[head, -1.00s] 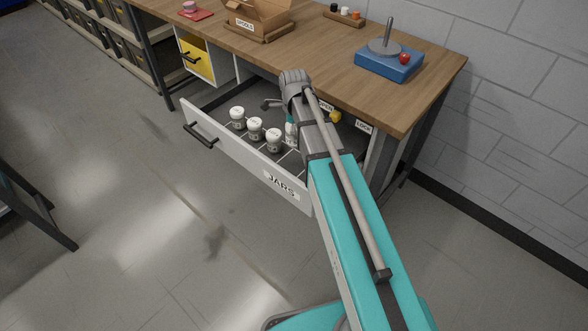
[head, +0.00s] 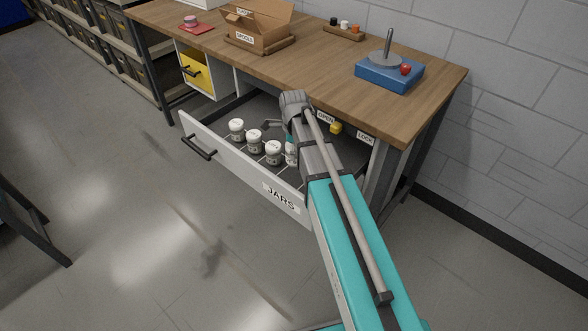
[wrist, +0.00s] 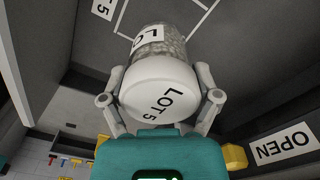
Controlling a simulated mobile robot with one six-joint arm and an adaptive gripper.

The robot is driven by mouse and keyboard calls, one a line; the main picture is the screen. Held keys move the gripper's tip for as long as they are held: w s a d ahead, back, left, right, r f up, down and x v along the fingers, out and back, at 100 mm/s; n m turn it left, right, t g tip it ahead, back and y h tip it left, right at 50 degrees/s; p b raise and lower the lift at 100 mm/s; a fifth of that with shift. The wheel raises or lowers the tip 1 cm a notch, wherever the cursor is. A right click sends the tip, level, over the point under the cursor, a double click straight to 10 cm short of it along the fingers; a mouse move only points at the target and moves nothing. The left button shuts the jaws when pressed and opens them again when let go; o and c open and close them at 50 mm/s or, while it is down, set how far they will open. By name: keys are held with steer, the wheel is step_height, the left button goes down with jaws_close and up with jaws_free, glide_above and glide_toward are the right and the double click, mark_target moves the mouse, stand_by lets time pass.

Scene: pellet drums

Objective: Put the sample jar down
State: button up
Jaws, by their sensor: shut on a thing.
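The sample jar (wrist: 155,88) has a white lid marked LOT 5 and grey pellets in its clear body. In the wrist view my gripper (wrist: 160,80) is shut on it, one finger on each side of the lid. The jar is over the dark drawer floor, which has white lines and a label ending in 5 (wrist: 104,8). I cannot tell whether its base touches the floor. In the head view my arm hides most of the gripper. A partly hidden jar shape (head: 291,154) shows beside my arm, inside the open drawer (head: 240,165) labelled JARS.
Three white-lidded jars, the nearest one (head: 273,153) beside the jar shape at my arm, stand in a row along the drawer front. The wooden bench (head: 330,72) overhangs the drawer's back. A yellow knob (head: 336,128) sits between OPEN and LOCK labels.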

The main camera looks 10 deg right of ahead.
mark_target(294, 164)
steer(key=shift+f+b, duration=1.15)
steer(key=shift+f, duration=0.4)
steer(key=shift+f+b, duration=1.9)
steer(key=shift+f, duration=0.15)
steer(key=o, duration=1)
steer(key=shift+r, duration=0.25)
step_height(294, 164, up, 12)
steer(key=p, duration=1.2)
